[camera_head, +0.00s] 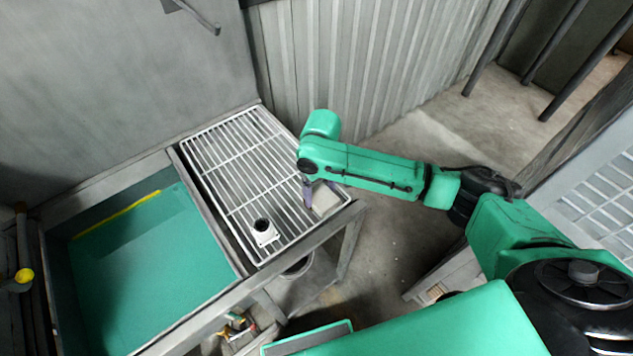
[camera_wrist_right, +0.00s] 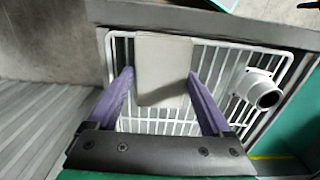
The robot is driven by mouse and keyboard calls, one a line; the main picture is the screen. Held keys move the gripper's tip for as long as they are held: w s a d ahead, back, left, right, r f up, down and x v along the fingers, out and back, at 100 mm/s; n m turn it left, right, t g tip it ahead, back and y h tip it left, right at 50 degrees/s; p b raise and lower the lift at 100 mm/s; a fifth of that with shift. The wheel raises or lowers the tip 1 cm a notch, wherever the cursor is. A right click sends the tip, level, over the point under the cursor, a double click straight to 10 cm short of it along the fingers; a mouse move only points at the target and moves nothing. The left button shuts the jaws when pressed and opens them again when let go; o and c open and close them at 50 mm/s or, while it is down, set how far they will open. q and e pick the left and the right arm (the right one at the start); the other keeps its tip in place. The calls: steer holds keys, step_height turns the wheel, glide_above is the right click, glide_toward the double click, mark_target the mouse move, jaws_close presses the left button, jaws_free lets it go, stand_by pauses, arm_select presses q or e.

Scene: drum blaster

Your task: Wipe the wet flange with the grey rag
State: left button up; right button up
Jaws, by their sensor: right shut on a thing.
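The grey rag (camera_head: 326,199) is a pale, flat folded piece at the right front corner of the wire rack. It also shows in the right wrist view (camera_wrist_right: 164,58), between the two purple fingers. My right gripper (camera_head: 308,196) is shut on the rag, low over the rack; I cannot tell if the rag touches the bars. The flange (camera_head: 265,234) is a white fitting with a dark round opening, on the rack's front part, left of the rag. It also shows right of the rag in the right wrist view (camera_wrist_right: 258,88), apart from it. My left gripper is not in view.
The white wire rack (camera_head: 225,165) has a raised metal frame edge. Left of it is a tank (camera_head: 140,270) with a green inside and a yellow strip. A corrugated wall (camera_head: 350,60) stands behind. A bucket (camera_head: 298,268) is below the rack's front edge.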

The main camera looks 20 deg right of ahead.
steer(key=shift+s+d, duration=0.1)
steer(key=shift+w, duration=0.2)
steer(key=shift+w+a+b, duration=0.25)
steer(key=shift+w+a, duration=0.05)
steer(key=shift+w, duration=0.35)
steer(key=shift+w+a+b, duration=0.25)
steer(key=shift+w+a, duration=0.05)
steer(key=shift+w, duration=0.3)
steer(key=shift+w+a+b, duration=0.25)
steer(key=shift+w+a, duration=0.05)
steer(key=shift+w, duration=0.35)
